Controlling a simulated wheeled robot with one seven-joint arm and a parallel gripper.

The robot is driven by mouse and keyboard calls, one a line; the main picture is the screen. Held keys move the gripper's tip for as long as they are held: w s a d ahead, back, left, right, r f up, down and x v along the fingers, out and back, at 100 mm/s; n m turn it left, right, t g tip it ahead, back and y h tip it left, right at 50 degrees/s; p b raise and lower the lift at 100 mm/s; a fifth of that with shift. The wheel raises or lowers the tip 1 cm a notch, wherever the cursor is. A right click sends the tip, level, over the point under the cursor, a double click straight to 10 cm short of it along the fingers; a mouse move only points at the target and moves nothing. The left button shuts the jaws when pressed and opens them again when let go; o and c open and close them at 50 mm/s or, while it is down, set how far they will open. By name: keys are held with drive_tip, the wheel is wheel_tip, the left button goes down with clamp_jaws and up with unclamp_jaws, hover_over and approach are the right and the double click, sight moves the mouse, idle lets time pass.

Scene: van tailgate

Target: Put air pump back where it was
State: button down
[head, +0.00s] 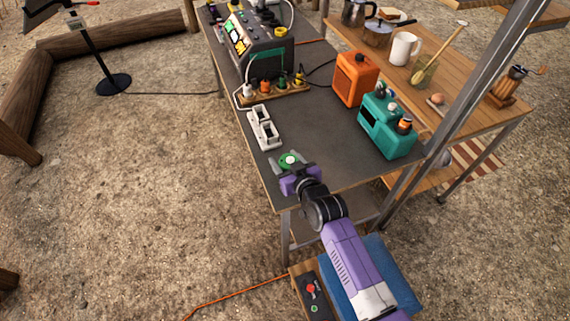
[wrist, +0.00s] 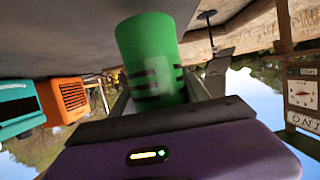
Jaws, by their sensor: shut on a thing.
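The air pump, as I take it, is a small green cylinder with dark bands (wrist: 150,60). In the head view its round green top with a pale centre (head: 289,160) shows at the near left part of the grey table (head: 305,135). My gripper (head: 287,166) is shut on it, with a jaw on each side. The wrist view appears upside down, with the grey tabletop along its upper edge close to the pump's base. I cannot tell whether the base touches the table.
A white two-slot holder (head: 264,127) lies just beyond my gripper, near the left edge. A teal box (head: 387,124) and an orange box (head: 355,78) stand at the right. A wooden strip with coloured pieces (head: 272,91) lies behind. The table's middle is clear.

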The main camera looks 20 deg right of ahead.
drive_tip(key=shift+f, duration=1.05)
drive_tip(key=shift+f, duration=0.1)
drive_tip(key=shift+f+b, duration=0.15)
drive_tip(key=shift+b, duration=0.15)
drive_tip(key=c, duration=0.6)
unclamp_jaws()
drive_tip(key=shift+o, duration=0.2)
drive_tip(key=shift+r+p, duration=0.3)
drive_tip(key=shift+p, duration=0.05)
drive_tip(key=v, duration=1.2)
drive_tip(key=shift+b, duration=0.4)
drive_tip(key=shift+f, duration=0.1)
